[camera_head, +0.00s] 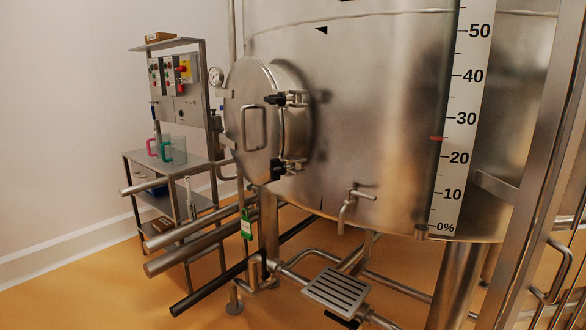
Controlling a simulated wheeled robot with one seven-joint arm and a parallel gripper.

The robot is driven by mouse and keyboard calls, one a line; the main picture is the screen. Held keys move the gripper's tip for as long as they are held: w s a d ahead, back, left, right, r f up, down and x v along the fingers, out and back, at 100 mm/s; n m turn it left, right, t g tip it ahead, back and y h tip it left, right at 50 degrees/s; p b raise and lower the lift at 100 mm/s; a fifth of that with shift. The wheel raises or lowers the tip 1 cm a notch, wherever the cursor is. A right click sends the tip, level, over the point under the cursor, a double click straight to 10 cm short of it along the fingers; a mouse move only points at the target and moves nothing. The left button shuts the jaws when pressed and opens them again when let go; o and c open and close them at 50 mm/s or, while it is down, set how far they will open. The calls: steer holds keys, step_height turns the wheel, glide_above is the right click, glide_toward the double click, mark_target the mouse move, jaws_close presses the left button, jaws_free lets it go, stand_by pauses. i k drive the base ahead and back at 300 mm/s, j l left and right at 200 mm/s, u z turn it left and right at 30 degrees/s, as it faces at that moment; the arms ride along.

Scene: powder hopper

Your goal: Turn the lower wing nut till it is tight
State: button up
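A round steel door (246,140) with a bar handle (254,128) sits shut on the side of a large steel tank (370,110). The lower wing nut (280,170) is a dark knob at the lower right of the door's rim, by a steel clamp. The upper wing nut (277,99) is a similar dark knob at the upper right of the rim. How tight either one is cannot be told at this size. My gripper does not show in this view.
A steel trolley (180,160) with a control panel and jugs stands at left. Steel tubes (200,235) jut out low before the door. A green tag (246,224) hangs below the door. Pipes and a slotted plate (338,290) lie low in front; a steel frame (530,165) stands right.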

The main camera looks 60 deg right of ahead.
mark_target(277, 167)
steer(key=i, duration=4.95)
steer(key=i+z, duration=0.1)
steer(key=z, duration=0.3)
steer(key=i+z, duration=0.15)
steer(key=z, duration=0.25)
steer(key=i+z, duration=0.15)
steer(key=z, duration=0.2)
steer(key=i+z, duration=0.1)
steer(key=z, duration=3.75)
